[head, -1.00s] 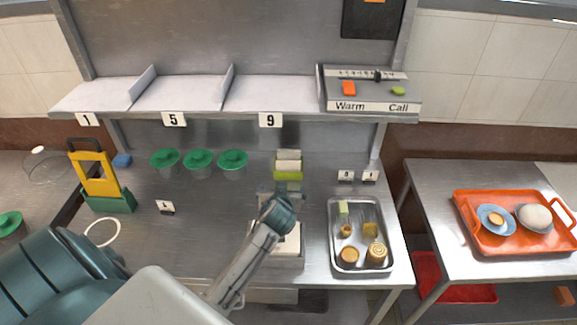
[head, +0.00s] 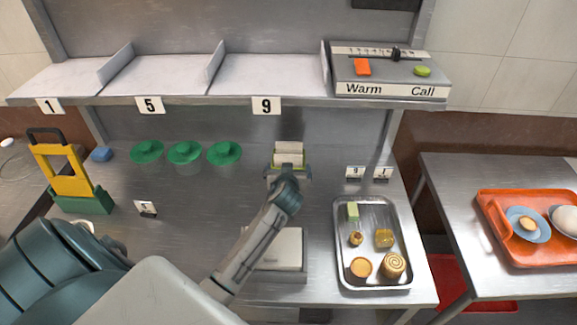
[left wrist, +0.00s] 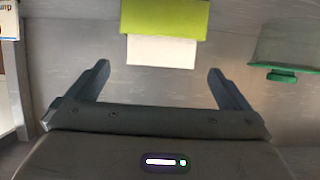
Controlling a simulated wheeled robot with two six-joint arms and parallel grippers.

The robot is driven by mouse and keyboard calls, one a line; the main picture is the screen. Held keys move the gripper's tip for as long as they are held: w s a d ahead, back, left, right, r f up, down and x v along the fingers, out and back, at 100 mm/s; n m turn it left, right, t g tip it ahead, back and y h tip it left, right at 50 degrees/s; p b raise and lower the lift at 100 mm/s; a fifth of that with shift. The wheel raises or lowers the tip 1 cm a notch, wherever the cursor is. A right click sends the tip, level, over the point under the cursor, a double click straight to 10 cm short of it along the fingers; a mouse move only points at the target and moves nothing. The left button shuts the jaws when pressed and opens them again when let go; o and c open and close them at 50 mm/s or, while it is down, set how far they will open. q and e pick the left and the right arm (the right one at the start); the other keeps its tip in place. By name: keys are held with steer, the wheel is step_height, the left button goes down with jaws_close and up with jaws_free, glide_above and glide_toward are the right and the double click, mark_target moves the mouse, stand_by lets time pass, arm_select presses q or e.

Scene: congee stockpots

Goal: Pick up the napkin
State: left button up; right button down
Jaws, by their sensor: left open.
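The napkin (head: 289,148) looks like a white folded piece in a lime-green holder or band (head: 293,160), standing near the back of the counter under the shelf. In the left wrist view, the white part (left wrist: 161,50) hangs below the green part (left wrist: 165,16). My left gripper (head: 288,170) is at the near side of it in the head view. In the left wrist view, its fingers (left wrist: 158,72) are spread wide, with the white part ahead between their lines and nothing between the pads. Contact is not visible. My right gripper is not in view.
Green-lidded containers (head: 184,152) stand left of the napkin. A metal tray (head: 345,270) with food pieces lies to the right, and a white block (head: 285,247) sits under my forearm. A numbered shelf (head: 190,98) overhangs the back. A yellow-handled stand (head: 68,175) is at left.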

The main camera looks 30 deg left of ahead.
mark_target(288, 158)
arm_select(q)
steer(key=p+x, duration=0.1)
steer(key=x, duration=0.2)
steer(key=shift+w+a+r, duration=0.1)
steer(key=shift+r, duration=0.1)
steer(key=shift+w+a+f, duration=0.3)
steer(key=shift+w, duration=0.15)
steer(key=shift+w+a+r+p, duration=0.1)
steer(key=shift+w+a+p, duration=0.25)
steer(key=shift+w+p, duration=0.2)
steer(key=p+x, duration=0.1)
steer(key=x, duration=0.2)
steer(key=shift+w+a+f, duration=0.25)
steer(key=shift+w, duration=0.1)
steer(key=shift+c, duration=0.4)
steer(key=c, duration=0.7)
